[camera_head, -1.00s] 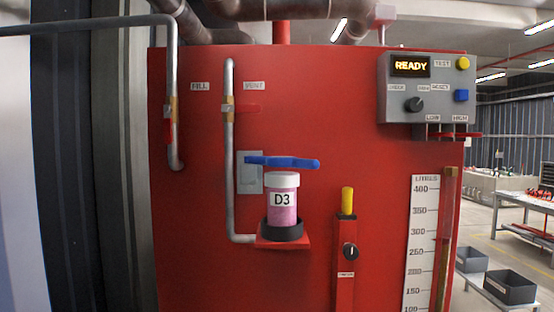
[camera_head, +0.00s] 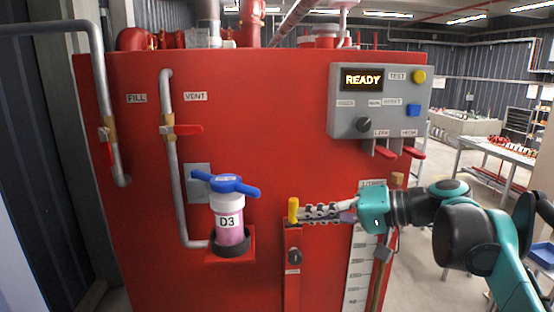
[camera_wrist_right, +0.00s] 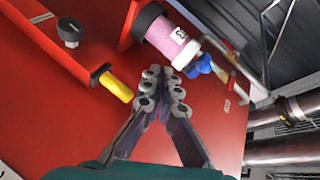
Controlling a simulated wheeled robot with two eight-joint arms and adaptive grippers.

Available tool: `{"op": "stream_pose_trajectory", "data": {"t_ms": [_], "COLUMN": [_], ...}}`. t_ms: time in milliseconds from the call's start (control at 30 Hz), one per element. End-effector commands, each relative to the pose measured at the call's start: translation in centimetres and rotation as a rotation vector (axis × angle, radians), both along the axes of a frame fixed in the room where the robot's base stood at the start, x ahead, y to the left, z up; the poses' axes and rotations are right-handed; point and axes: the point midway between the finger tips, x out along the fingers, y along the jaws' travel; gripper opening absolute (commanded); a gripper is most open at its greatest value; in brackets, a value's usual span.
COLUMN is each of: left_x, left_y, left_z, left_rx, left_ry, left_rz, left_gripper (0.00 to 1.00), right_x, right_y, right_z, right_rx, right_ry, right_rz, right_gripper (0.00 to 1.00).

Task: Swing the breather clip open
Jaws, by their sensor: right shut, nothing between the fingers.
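The breather canister (camera_head: 229,222), marked D3, is a clear cylinder with pink filling and a white cap. It stands in a black ring on a red bracket. The blue breather clip (camera_head: 228,184) lies across its cap. The canister (camera_wrist_right: 165,36) and blue clip (camera_wrist_right: 200,65) also show in the right wrist view. My right gripper (camera_head: 303,214) is shut and empty, to the right of the canister and apart from it. In the head view its tips overlap the yellow-topped post. The right wrist view shows its closed fingers (camera_wrist_right: 163,76). My left gripper is not in view.
The yellow-topped post (camera_head: 293,209) stands right of the canister, with a black knob below. A grey vent pipe (camera_head: 173,180) with a red-handled valve runs on the left. The READY panel (camera_head: 378,100) is above right. The red face between is clear.

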Motion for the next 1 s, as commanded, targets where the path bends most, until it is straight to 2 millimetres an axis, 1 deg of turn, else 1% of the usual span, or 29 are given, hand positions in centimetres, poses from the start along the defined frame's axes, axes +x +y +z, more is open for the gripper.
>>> {"op": "stream_pose_trajectory", "data": {"t_ms": [33,100,200,233,333,633,733,867,1000], "left_x": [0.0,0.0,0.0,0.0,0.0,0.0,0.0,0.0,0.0], "left_y": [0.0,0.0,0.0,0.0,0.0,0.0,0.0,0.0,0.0], "left_z": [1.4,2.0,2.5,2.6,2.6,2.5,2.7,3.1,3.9], "left_rx": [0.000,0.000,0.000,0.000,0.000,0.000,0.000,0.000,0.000], "left_ry": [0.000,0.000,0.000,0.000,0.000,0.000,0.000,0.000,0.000], "left_rz": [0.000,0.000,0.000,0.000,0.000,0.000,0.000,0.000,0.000], "left_gripper": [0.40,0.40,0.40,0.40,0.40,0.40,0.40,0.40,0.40], "right_x": [0.6,1.1,1.5,1.6,1.6,1.6,1.8,2.5,3.8], "right_y": [-0.6,-1.2,-1.7,-1.8,-2.0,-1.9,-1.4,0.2,2.8], "right_z": [3.1,5.7,7.9,8.3,8.9,8.7,8.7,8.6,8.4], "right_rx": [0.038,0.086,0.126,0.133,0.147,0.146,0.146,0.145,0.145], "right_ry": [-0.025,-0.058,-0.090,-0.096,-0.106,-0.105,-0.104,-0.104,-0.105], "right_rz": [0.005,0.016,0.025,0.026,0.029,0.030,0.031,0.034,0.035], "right_gripper": [0.00,0.00,0.00,0.00,0.00,0.00,0.00,0.00,0.00]}}
